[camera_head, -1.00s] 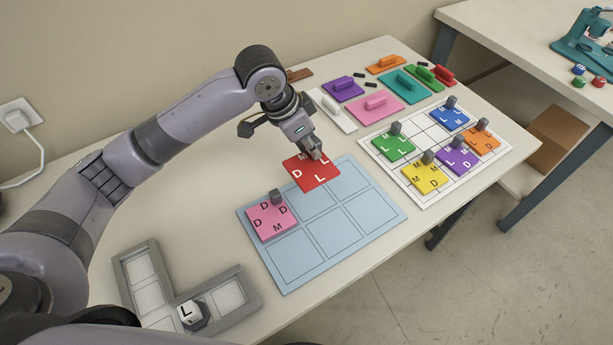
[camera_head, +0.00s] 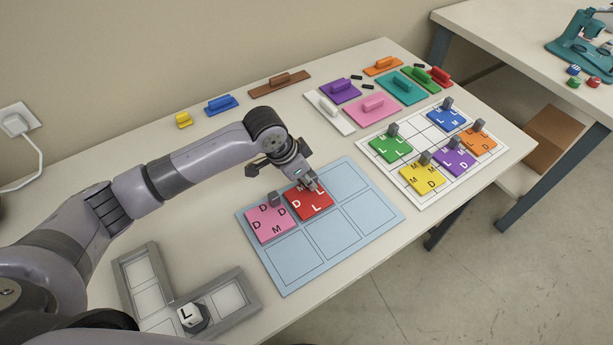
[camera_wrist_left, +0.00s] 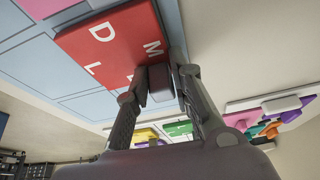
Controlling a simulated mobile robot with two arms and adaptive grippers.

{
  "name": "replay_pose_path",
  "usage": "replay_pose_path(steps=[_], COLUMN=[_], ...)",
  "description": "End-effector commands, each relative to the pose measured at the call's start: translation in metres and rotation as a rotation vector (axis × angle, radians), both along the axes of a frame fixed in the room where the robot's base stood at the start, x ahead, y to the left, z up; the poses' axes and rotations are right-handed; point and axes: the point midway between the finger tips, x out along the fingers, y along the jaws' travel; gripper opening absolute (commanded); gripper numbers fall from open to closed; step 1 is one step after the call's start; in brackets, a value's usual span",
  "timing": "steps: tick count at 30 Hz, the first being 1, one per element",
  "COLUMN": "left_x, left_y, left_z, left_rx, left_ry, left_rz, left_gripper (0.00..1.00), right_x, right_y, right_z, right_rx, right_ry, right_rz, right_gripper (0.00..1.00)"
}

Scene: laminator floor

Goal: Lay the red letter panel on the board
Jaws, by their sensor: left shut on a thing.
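The red letter panel (camera_head: 308,203) is at the top middle cell of the light blue board (camera_head: 371,218), right beside the pink letter panel (camera_head: 270,224). I cannot tell whether it touches the board or hovers just above it. My left gripper (camera_head: 311,184) is shut on the panel's grey knob. The left wrist view shows the two fingers (camera_wrist_left: 160,85) on either side of the knob, with the red panel (camera_wrist_left: 110,45) beyond them, its letters showing. The pink panel lies in the board's top left cell; the other cells look empty. My right gripper is not in view.
A white gridded board (camera_head: 424,200) to the right holds green, blue, orange, yellow and purple letter panels. Several coloured handled blocks lie along the back. A grey L-shaped tray (camera_head: 170,292) with a letter die (camera_head: 190,315) is at the front left.

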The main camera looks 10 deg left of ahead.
Motion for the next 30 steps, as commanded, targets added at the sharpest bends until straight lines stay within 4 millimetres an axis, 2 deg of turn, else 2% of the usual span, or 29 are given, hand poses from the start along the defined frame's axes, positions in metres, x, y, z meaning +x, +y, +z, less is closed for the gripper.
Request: replay_pose_path(steps=[3, 4, 12, 23, 26, 30], left_x=[0.0, 0.0, 0.0, 0.0, -0.002, -0.009], left_y=[0.0, 0.0, 0.0, 0.0, 0.004, 0.011], left_z=[-0.002, -0.003, -0.003, 0.0, 0.01, 0.035], left_rx=[-0.001, -0.001, 0.0, 0.0, 0.0, 0.0], left_ry=[0.001, 0.001, 0.001, -0.001, -0.003, -0.005], left_rz=[0.0, 0.0, 0.0, 0.0, 0.001, -0.001], left_gripper=[0.0, 0.22, 0.4, 0.41, 0.41, 0.41], right_x=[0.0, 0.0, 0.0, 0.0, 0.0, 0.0], right_y=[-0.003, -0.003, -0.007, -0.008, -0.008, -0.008], right_z=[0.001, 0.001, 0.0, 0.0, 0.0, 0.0], right_rx=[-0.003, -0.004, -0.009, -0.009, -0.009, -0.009], right_ry=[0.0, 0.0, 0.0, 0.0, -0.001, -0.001], right_rz=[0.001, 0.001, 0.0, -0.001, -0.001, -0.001], right_gripper=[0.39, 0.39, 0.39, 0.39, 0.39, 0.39])
